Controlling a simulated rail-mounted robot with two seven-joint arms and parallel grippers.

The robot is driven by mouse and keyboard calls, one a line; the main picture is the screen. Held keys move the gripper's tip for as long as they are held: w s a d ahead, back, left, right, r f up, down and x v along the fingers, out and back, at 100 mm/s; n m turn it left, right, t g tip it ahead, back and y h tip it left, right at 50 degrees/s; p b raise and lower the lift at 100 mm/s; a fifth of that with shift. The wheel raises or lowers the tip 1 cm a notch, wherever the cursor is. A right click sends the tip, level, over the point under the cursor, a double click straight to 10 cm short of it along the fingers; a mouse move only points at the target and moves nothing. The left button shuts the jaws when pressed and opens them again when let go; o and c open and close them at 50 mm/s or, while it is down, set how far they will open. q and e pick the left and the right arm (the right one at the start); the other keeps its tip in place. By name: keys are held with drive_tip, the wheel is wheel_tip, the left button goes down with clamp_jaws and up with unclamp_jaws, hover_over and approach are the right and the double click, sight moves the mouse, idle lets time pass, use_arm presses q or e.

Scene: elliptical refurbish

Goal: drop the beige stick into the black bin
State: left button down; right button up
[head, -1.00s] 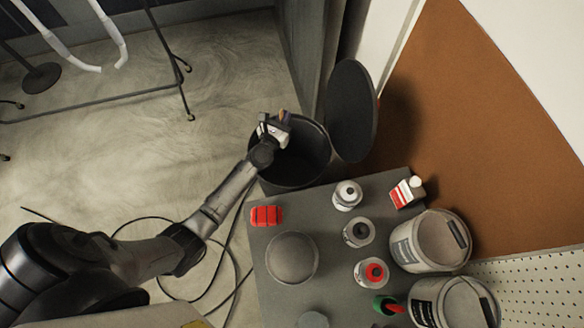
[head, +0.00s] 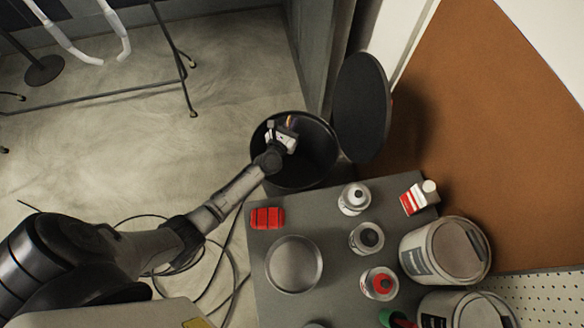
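The black bin (head: 318,170) stands on the floor just behind the grey table, with its round dark lid (head: 361,108) tilted up at its right. My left gripper (head: 282,124) is over the left part of the bin's opening. A small orange-tan bit (head: 290,120) shows at its fingertips; it may be part of the beige stick, but it is too small to tell. I cannot tell whether the fingers are open or shut. The bin's inside is dark, and no stick can be made out in it. My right gripper is out of view.
The grey table (head: 335,220) holds a red block (head: 267,218), a round grey dish (head: 293,264), several small cans and a red-and-white carton (head: 418,196). Large pails (head: 445,250) stand at the right. Cables lie on the floor at the left, where the floor is mostly open.

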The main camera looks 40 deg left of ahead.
use_arm(q)
drive_tip(key=c, duration=1.2)
unclamp_jaws()
drive_tip(key=shift+c, duration=0.2)
drive_tip(key=v, duration=1.4)
drive_tip(key=shift+w, duration=0.15)
